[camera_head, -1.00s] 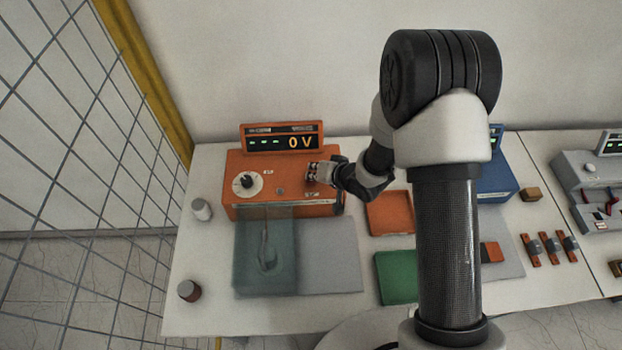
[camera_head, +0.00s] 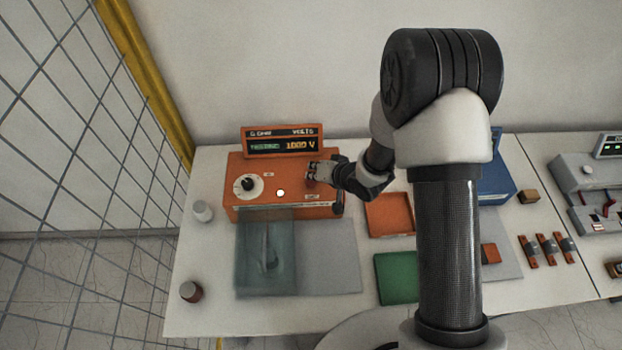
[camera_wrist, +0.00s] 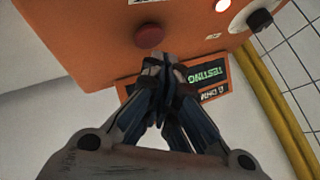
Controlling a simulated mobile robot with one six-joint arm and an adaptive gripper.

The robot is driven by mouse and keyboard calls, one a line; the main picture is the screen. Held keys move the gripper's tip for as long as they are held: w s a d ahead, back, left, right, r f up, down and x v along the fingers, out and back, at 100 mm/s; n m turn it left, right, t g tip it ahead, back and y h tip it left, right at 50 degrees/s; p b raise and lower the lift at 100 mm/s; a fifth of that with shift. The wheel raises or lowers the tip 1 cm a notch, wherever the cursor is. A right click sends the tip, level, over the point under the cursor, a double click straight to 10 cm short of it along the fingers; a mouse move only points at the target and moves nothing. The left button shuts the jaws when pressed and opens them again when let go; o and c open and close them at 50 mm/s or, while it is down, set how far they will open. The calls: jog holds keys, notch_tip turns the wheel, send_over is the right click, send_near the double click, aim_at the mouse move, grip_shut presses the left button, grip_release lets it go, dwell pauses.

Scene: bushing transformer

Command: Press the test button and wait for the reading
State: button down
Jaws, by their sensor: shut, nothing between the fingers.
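The orange tester (camera_head: 262,205) stands on the table in the head view. Its display (camera_head: 281,141) reads TESTING in green and 1000 V in orange. A small round lamp (camera_head: 280,193) on its top glows white; it also shows bright in the wrist view (camera_wrist: 222,4). The round red button (camera_wrist: 149,36) shows in the wrist view, right by my fingertips; I cannot tell whether they touch it. My gripper (camera_wrist: 157,62) is shut and empty. In the head view my gripper (camera_head: 311,172) is over the right part of the tester and hides the button.
A dial (camera_head: 248,184) is on the tester's left. A translucent box (camera_head: 266,255) stands in front. An orange tray (camera_head: 389,213) and green mat (camera_head: 396,277) lie to the right. A wire mesh fence (camera_head: 80,180) stands at left.

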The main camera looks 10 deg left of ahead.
jog(key=shift+r, duration=0.1)
notch_tip(320, 180, up, 5)
jog(key=p, duration=0.4)
dwell(0.3)
jog(key=shift+d, duration=0.1)
dwell(0.7)
